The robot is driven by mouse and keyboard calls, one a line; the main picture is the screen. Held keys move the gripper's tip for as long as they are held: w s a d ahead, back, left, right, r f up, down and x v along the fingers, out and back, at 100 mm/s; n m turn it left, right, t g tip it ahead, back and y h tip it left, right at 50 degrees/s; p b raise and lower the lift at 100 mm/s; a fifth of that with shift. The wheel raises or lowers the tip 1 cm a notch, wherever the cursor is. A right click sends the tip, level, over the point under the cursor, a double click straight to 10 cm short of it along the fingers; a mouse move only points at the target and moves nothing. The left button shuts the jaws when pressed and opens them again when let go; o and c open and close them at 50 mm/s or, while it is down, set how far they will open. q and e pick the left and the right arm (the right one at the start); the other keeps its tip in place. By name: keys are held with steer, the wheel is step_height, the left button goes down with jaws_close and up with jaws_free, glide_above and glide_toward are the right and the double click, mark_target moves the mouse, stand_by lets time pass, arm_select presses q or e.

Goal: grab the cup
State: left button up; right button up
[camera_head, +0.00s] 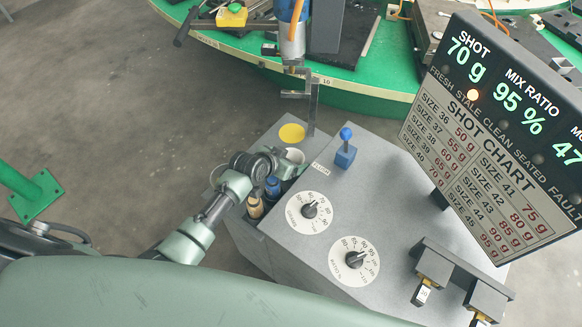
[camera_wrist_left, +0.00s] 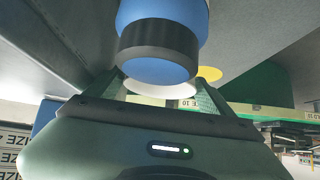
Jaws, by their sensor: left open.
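A pale, round-rimmed object that looks like the cup (camera_head: 294,155) sits in the grey machine's side bay, just in front of a yellow disc (camera_head: 291,133). In the left wrist view a pale rim (camera_wrist_left: 160,88) shows between the fingers, partly hidden by a blue cylinder with a black band (camera_wrist_left: 160,42). My left gripper (camera_head: 281,160) reaches in from the left beside the cup; its fingers are small and partly hidden. In the wrist view the fingers (camera_wrist_left: 160,97) stand apart on either side of the rim. I cannot tell whether they touch it. My right gripper is not in view.
Blue-handled (camera_head: 272,187) and tan-handled (camera_head: 254,205) tools stand close to my left gripper. The grey machine (camera_head: 335,205) carries two dials and a blue lever (camera_head: 346,145). A display panel (camera_head: 500,135) stands at right. A metal bracket (camera_head: 312,100) rises behind the yellow disc.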

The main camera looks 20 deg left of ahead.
arm_select(q)
steer(key=c, duration=1.1)
steer(key=shift+o, duration=0.2)
steer(key=shift+r, duration=0.15)
